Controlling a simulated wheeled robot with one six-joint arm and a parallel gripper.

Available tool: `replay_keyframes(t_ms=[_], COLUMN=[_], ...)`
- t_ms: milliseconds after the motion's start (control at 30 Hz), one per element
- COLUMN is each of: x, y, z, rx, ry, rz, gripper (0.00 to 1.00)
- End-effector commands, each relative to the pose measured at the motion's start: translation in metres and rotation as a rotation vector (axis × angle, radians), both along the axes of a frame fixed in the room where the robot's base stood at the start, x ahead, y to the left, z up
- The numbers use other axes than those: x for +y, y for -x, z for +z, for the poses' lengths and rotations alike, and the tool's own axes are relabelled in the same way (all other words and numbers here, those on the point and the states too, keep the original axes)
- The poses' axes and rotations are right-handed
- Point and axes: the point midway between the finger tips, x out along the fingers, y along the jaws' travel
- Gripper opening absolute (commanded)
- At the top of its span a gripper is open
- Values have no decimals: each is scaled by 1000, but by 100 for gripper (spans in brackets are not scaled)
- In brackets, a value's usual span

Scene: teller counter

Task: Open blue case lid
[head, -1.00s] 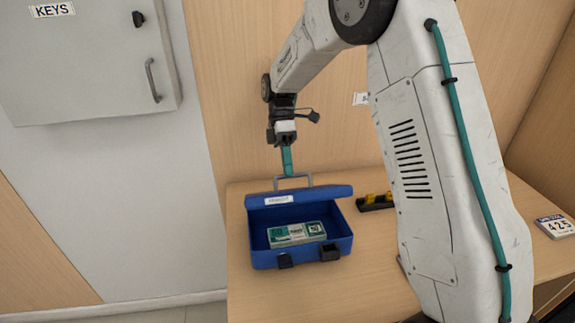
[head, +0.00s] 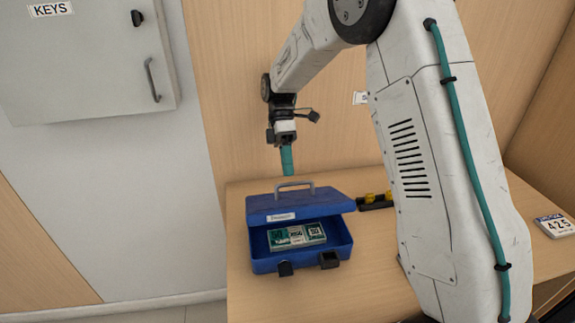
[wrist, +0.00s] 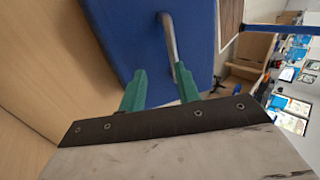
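The blue case (head: 264,265) stands on the counter with its lid (head: 325,207) partly raised, tilted above the open front. The lid carries a label and a grey handle (head: 296,184). The blue lid (wrist: 120,35) fills the space behind.
A black tray with yellow items (head: 375,202) sits right of the case. The wooden wall panel rises close behind the case. A grey key cabinet (head: 85,70) hangs at left.

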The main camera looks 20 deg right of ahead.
Motion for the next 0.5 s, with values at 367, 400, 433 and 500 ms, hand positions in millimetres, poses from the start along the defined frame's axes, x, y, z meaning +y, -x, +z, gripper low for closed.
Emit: replay_keyframes(t_ms=[367,400,433,500], x=[-1,-1,-1,-2], y=[-1,10,17,33], z=[38,38,38,39], rx=[-4,0,0,0], ry=[0,0,0,1], rz=[-1,0,0,-1], gripper=[33,33,33,33])
